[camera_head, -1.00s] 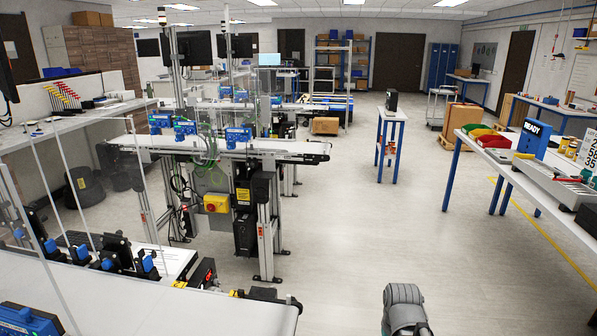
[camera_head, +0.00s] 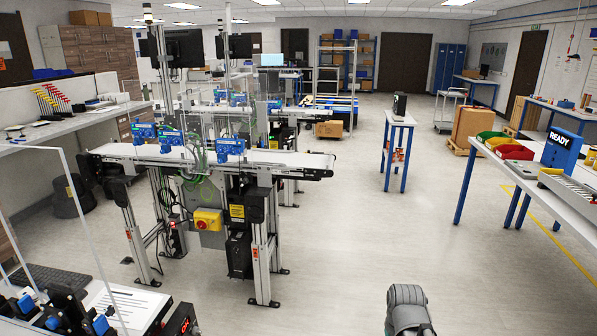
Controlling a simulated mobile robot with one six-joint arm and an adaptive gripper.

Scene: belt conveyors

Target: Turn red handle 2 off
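A yellow switch box (camera_head: 207,219) with a small red handle (camera_head: 202,224) on its front hangs under the near end of the middle conveyor (camera_head: 290,158). The handle is too small to tell which way it is turned, and I cannot read a number on it. A grey rounded part of my arm shows at the bottom edge, right of centre, well apart from the box. My gripper's fingers are not in view.
Open floor (camera_head: 340,230) lies between the conveyor and a small blue-legged table (camera_head: 399,120). A long workbench (camera_head: 520,175) with a READY box (camera_head: 561,149) stands at right. A near station with a clear panel (camera_head: 85,230) fills the lower left.

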